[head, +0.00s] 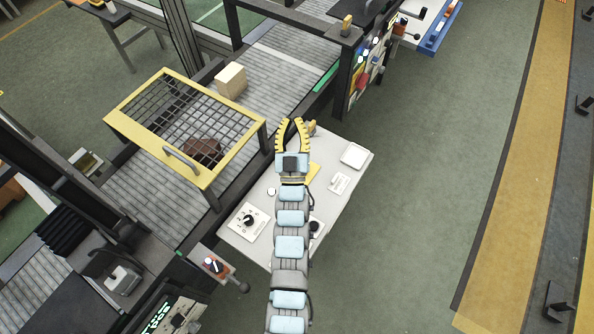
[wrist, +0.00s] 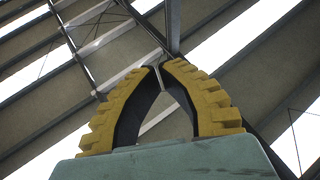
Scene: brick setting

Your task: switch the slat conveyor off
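The slat conveyor (head: 150,205) has grey slats and runs diagonally from lower left to upper right in the head view. A pale grey panel or table (head: 335,205) stands at its right side. It carries a white plate with a black rotary knob (head: 249,220), a small white round button (head: 271,192) and another black knob (head: 315,228), partly beside my arm. My gripper (head: 292,121) is above the far part of this panel, with yellow fingers slightly apart and nothing between them. In the wrist view the fingers (wrist: 162,66) arch towards each other against the roof.
A yellow-framed mesh guard (head: 232,160) spans the conveyor, with a brown object (head: 203,151) beneath. A tan box (head: 231,80) sits on the slats.

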